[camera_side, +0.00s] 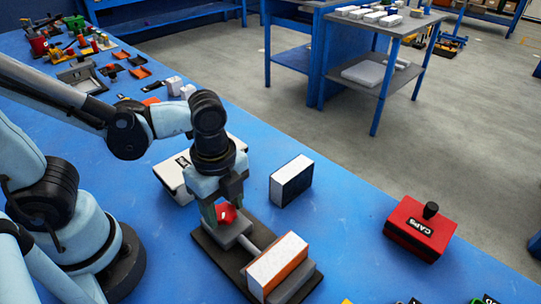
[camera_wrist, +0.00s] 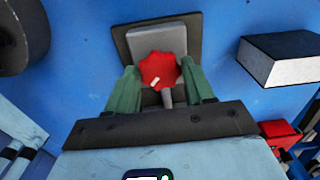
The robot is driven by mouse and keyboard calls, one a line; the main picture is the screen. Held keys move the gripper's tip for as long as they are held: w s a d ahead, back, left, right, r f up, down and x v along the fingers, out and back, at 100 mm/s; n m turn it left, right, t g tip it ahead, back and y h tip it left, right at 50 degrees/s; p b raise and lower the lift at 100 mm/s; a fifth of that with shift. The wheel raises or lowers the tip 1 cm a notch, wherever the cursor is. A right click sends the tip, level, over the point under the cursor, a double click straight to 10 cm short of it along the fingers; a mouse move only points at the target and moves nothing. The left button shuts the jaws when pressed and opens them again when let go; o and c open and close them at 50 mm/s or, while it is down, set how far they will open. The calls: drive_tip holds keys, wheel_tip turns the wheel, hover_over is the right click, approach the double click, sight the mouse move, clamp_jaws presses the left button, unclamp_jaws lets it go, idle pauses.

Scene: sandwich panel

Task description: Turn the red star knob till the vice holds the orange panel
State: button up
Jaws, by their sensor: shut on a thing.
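The red star knob (camera_side: 226,213) sits on a grey block at the left end of the vice (camera_side: 232,262), and also shows in the wrist view (camera_wrist: 160,70). My gripper (camera_side: 226,209) points down over it, and its green fingers (camera_wrist: 163,88) are shut on the knob from both sides. A small white mark shows on the knob. The orange panel (camera_side: 296,272), with a white face, stands upright in the vice beside a grey jaw. I cannot tell whether the jaws touch the panel on both sides.
A white and black block (camera_side: 291,181) stands behind the vice. A white box (camera_side: 172,178) lies partly behind my gripper. A red box labelled CAPS (camera_side: 420,228) stands at the right. The blue bench between them is clear.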

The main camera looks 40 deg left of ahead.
sight(224, 211)
drive_tip(key=o, duration=1)
drive_tip(key=shift+r, duration=6.05)
drive_tip(key=shift+f, duration=0.1)
drive_tip(key=w+a+f+n+t, duration=0.1)
drive_tip(key=w+a+n+t, duration=0.1)
drive_tip(key=n, duration=0.4)
drive_tip(key=w+a+f+n+t, duration=0.1)
drive_tip(key=w+a+n+t, duration=0.1)
drive_tip(key=a+n, duration=0.2)
drive_tip(key=w+a+f+n+t, duration=0.1)
drive_tip(key=w+a+n+t, duration=0.2)
drive_tip(key=n, duration=0.4)
drive_tip(key=shift+a+f+n, duration=0.25)
drive_tip(key=shift+n, duration=0.05)
